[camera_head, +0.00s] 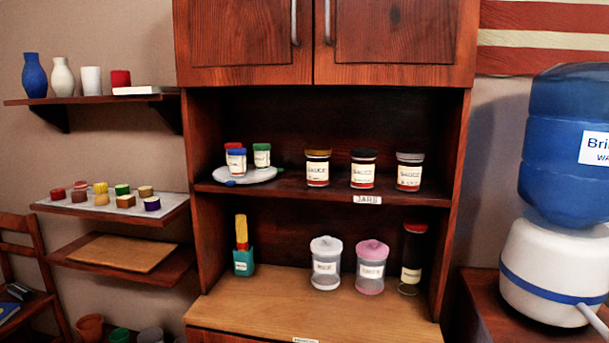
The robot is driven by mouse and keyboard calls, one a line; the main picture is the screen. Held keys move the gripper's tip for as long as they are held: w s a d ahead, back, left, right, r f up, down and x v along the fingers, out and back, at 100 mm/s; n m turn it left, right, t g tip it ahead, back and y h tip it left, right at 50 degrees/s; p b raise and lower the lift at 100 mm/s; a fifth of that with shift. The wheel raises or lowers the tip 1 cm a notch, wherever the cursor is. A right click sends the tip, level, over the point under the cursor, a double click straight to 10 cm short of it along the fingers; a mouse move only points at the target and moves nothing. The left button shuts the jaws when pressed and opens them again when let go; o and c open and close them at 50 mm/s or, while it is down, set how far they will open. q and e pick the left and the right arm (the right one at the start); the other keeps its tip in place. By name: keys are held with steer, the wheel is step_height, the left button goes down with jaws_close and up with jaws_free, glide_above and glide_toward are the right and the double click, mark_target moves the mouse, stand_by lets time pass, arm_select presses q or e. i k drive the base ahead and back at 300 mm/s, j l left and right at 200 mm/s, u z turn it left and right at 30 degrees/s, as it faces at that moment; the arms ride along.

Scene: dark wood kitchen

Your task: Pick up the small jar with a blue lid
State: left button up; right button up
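The small jar with a blue lid (236,163) has a white label and stands on a pale round plate (262,175). The plate is at the left end of the middle cabinet shelf (330,196). A small red-lidded jar (233,146) stands right behind it and is partly hidden by it. A small green-lidded jar (262,155) stands to its right on the same plate. Neither of my grippers shows in the head view.
Three larger sauce jars (317,170) stand to the right on the same shelf. Below, a wooden counter (310,310) holds two canisters (325,263), a red-capped bottle (411,259) and a teal holder (243,260). A water dispenser (557,265) stands at right. The counter's front is clear.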

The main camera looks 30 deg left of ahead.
mark_target(237, 160)
steer(key=u, duration=1.2)
